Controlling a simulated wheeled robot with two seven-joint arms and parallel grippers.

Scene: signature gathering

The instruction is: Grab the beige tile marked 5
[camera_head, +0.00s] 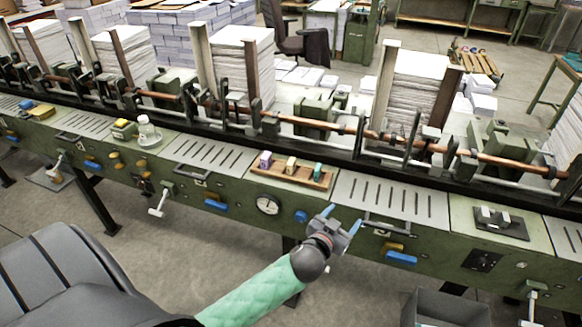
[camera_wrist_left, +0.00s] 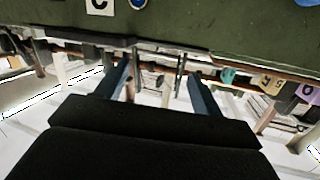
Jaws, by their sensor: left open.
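The beige tile (camera_head: 290,164) stands in a brown wooden tray (camera_head: 263,178) on the green machine's front ledge, between a purple tile (camera_head: 265,159) and a teal tile (camera_head: 317,171). In the left wrist view the beige tile (camera_wrist_left: 270,84) shows at the right with a dark mark, beside the teal tile (camera_wrist_left: 228,76) and the purple tile (camera_wrist_left: 305,91). My left gripper (camera_head: 341,219) is open and empty, in front of the machine and to the lower right of the tray. Its two fingers (camera_wrist_left: 159,76) are apart, with no tile between them. My right gripper is out of view.
The green machine (camera_head: 240,200) runs across the view, with paper stacks (camera_head: 420,95) and a copper rod behind the ledge. A slotted grey plate (camera_head: 390,197) lies right of the tray. A bottle on a dish (camera_head: 147,137) stands left. A grey bin (camera_head: 445,308) is below right.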

